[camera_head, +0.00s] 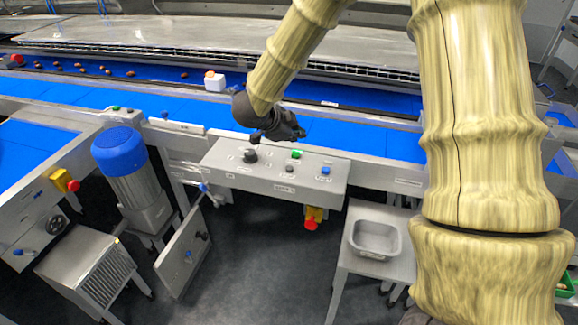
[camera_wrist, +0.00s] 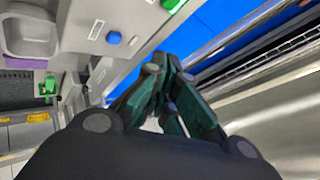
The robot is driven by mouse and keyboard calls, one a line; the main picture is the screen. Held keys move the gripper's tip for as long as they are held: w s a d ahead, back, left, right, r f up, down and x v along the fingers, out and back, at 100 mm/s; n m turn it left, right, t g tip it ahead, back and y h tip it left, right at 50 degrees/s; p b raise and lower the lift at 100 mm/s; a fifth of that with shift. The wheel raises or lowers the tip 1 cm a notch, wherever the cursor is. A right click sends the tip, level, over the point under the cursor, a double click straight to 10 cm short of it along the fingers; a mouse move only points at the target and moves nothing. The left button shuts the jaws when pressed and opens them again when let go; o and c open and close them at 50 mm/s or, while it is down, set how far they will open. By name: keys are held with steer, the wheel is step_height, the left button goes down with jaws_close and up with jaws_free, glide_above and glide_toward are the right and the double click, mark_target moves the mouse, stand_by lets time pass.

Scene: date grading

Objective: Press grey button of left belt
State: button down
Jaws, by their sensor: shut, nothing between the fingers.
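A sloping grey control panel (camera_head: 220,160) stands in front of the blue belt (camera_head: 350,137) in the head view. On it are a green button (camera_head: 296,154), a small dark grey button (camera_head: 290,168), a blue button (camera_head: 326,170) and a larger dark knob (camera_head: 250,156). The labels are too small to read. My gripper (camera_head: 300,134) is shut and empty, above the panel's back edge and apart from the buttons. In the wrist view its fingers (camera_wrist: 168,62) meet near the blue button (camera_wrist: 113,38) and green button (camera_wrist: 172,4); the grey button is not visible there.
A red emergency stop (camera_head: 311,224) hangs below the panel. A metal tray (camera_head: 375,239) sits on a stand at the right. A blue motor (camera_head: 118,150) and an open cabinet door (camera_head: 180,262) are at the left.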

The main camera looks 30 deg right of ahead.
steer(key=b, duration=0.6)
glide_above(292, 168)
step_height(292, 168, down, 7)
steer(key=shift+w+f, duration=0.1)
steer(key=shift+s+f+b, duration=0.25)
steer(key=shift+f+b, duration=0.2)
steer(key=shift+w+f, duration=0.15)
steer(key=shift+f, duration=0.6)
